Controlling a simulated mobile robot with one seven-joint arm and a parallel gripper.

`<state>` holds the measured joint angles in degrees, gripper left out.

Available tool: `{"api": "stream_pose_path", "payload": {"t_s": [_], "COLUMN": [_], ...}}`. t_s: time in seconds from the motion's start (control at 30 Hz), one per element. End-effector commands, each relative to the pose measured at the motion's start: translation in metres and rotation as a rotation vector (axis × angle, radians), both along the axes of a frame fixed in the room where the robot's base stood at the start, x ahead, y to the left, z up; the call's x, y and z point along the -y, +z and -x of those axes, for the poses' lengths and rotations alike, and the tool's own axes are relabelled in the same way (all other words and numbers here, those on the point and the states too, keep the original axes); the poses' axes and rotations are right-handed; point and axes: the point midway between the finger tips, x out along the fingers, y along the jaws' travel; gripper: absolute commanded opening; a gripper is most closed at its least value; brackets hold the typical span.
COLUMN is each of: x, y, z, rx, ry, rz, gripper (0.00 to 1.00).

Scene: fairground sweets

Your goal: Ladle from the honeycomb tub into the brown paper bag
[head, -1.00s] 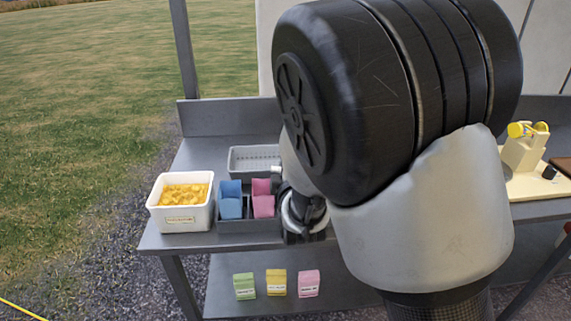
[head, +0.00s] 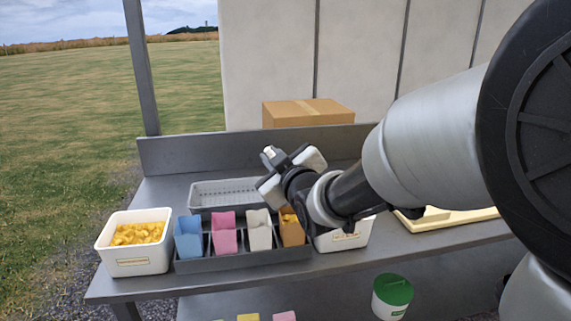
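The honeycomb tub (head: 117,266) is a white tub of golden-yellow chunks at the left front of the metal counter, its label too small to read. The brown paper bag (head: 292,232) stands upright at the right end of a dark grey divided rack (head: 245,259), its top partly hidden by my arm. My gripper (head: 277,162) is above the counter behind the rack, above and behind the brown bag, pointing up and left. Its fingers are too small and turned to tell whether they are open. No ladle can be made out.
Blue (head: 188,240), pink (head: 224,238) and white (head: 259,234) bags share the rack. A grey perforated tray (head: 221,195) lies behind it. Another white tub (head: 345,240) is partly behind my arm. A cardboard box (head: 308,112) stands behind the counter's raised back edge. A green-lidded container (head: 392,296) is below.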

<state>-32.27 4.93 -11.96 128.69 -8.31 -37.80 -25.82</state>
Motion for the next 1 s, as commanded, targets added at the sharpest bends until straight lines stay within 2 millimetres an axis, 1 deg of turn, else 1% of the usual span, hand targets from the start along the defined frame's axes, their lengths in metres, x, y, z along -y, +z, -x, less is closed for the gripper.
{"api": "stream_pose_path", "payload": {"t_s": [0.03,0.13,0.43,0.5,0.6,0.7,0.8,1.0], "x": [0.008,0.021,0.063,0.062,0.061,0.061,0.061,0.061], "y": [0.005,0.011,0.023,0.037,0.048,0.056,0.059,0.060], "z": [-0.003,-0.007,-0.018,-0.018,-0.018,-0.018,-0.018,-0.018], "rx": [-0.014,-0.047,-0.161,-0.157,-0.158,-0.159,-0.159,-0.160], "ry": [-0.006,-0.006,-0.005,0.001,0.001,0.000,0.000,-0.001], "rz": [-0.044,-0.160,-0.553,-0.561,-0.560,-0.560,-0.559,-0.558], "gripper": [0.00,0.00,0.00,0.00,0.00,0.00,0.00,0.00]}}
